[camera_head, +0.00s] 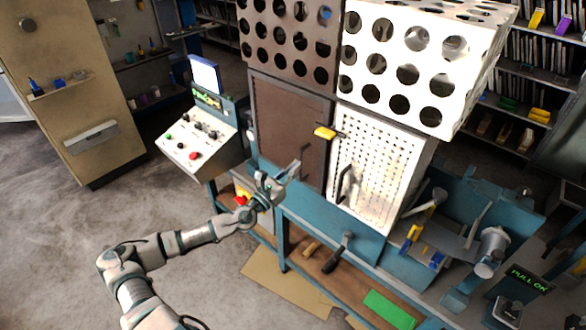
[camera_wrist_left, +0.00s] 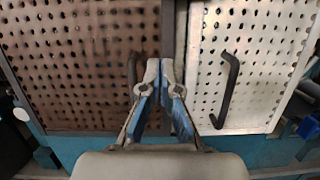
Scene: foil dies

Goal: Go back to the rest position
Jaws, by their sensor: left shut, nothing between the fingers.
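My left gripper (camera_head: 287,175) is shut and empty, in front of the machine's lower doors. In the left wrist view its fingertips (camera_wrist_left: 160,68) are together near the gap between the two doors. The brown perforated door (camera_wrist_left: 75,60) is on the left with a dark handle (camera_wrist_left: 132,75) partly beside the fingers. The white perforated door (camera_head: 375,165) is on the right with a black handle (camera_wrist_left: 228,90). Both doors look shut. I cannot tell whether the fingers touch anything. My right gripper is not in view.
A control panel (camera_head: 200,140) with a red button stands left of the machine. A blue workbench front (camera_head: 330,225) runs below the doors. Tools and a vise-like device (camera_head: 490,250) are at the right. A beige cabinet (camera_head: 70,90) stands at far left. Grey floor (camera_head: 60,240) is open at left.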

